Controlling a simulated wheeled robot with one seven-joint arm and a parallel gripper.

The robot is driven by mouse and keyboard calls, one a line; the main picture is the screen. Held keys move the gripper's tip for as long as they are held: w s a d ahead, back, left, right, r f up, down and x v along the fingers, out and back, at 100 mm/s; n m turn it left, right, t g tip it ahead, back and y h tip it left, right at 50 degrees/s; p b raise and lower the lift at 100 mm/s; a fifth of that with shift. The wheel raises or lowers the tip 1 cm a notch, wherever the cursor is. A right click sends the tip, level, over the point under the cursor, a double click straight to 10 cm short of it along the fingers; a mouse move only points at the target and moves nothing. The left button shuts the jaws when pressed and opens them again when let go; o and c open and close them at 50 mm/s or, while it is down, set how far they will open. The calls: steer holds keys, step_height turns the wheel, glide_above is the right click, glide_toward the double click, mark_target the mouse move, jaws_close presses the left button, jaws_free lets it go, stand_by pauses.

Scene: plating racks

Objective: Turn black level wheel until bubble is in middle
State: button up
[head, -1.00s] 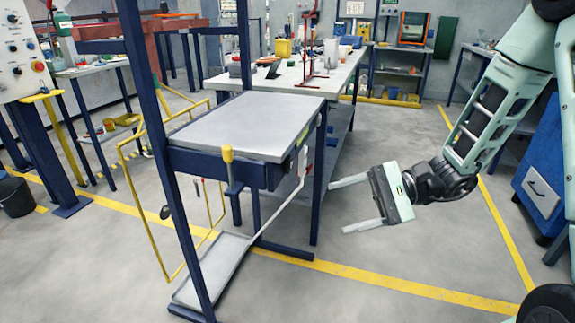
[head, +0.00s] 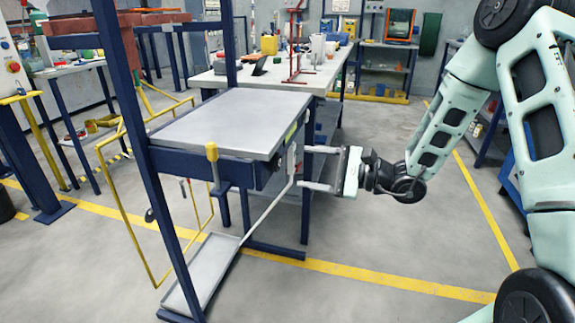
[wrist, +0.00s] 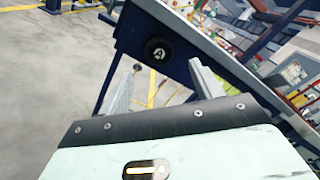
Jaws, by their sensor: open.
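The black level wheel (wrist: 159,50) shows in the wrist view as a round knob with a pale mark, on the dark blue side of the bench frame. My gripper (head: 303,167) is open and empty, its two pale fingers pointing at the right side of the grey-topped bench (head: 235,120). In the wrist view the wheel appears between and beyond the fingers, apart from them. A small yellow-green strip (head: 291,132) on the bench's side may be the level; it is too small to show a bubble.
A white sloping bar (head: 266,213) runs from the bench's right side to a low grey tray (head: 203,272). A yellow-handled clamp (head: 212,158) is on the front edge. A long white table (head: 300,72) stands behind. The floor right of the bench is clear.

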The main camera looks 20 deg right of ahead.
mark_target(280, 163)
steer(key=x, duration=0.6)
steer(key=c, duration=1)
